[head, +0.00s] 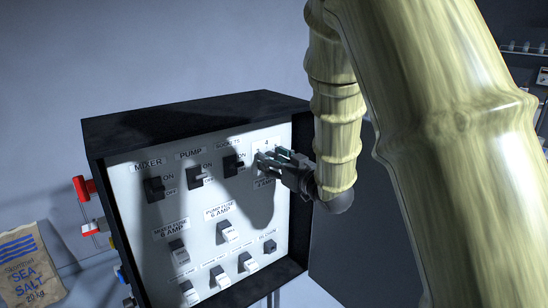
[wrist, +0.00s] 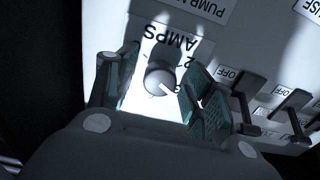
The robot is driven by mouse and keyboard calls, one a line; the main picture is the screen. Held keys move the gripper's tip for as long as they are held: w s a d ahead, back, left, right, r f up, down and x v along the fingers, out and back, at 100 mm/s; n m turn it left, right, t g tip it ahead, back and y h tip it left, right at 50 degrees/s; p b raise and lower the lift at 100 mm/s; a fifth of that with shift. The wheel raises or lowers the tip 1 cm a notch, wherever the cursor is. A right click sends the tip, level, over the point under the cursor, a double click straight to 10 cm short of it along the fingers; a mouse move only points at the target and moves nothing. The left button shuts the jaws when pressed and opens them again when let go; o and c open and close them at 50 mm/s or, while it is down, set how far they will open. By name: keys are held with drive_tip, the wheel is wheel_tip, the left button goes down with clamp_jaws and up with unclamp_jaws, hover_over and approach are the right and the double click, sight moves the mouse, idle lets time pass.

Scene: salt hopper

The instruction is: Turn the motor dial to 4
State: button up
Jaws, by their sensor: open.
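The motor dial (wrist: 158,78) is a round grey knob with a white pointer mark, on the white panel under an upside-down "AMPS" label in the wrist view. Its mark points to the lower right of that picture, towards digits partly hidden by a finger. My gripper (wrist: 161,75) is open, with one teal-padded finger on each side of the dial. I cannot tell whether either finger touches it. In the head view my gripper (head: 270,157) is at the panel's upper right, just below a printed "4", and it hides most of the dial.
Red fittings (head: 84,188) stick out on the left, near a sea salt sack (head: 30,268).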

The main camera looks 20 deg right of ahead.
drive_tip(key=c, duration=1)
drive_tip(key=shift+m, duration=0.4)
drive_tip(key=shift+m+b, duration=0.95)
drive_tip(key=shift+m, duration=4.45)
drive_tip(key=shift+a, duration=0.1)
drive_tip(key=o, duration=1)
